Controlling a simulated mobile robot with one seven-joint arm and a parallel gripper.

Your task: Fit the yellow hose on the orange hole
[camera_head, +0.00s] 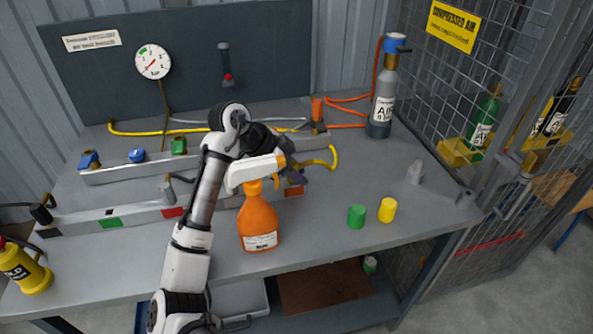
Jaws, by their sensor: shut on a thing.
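The yellow hose (160,133) runs along the foot of the back panel from the left and passes out of sight behind my arm. A curved yellow hose piece (333,155) shows just right of my gripper (296,174). My gripper is shut on the yellow hose, low over the right part of the front rail; my arm and the spray bottle partly hide the grip. An orange patch (294,191) marks the front rail just below the gripper. An orange fitting (317,109) with an orange hose stands at the back rail's right end. No hole opening can be made out.
An orange spray bottle (259,222) stands in front of the gripper. Green (357,217) and yellow (387,210) cylinders stand near the front edge. A grey gas cylinder (382,100) stands at the back right. The bench (330,230) has free room at the right.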

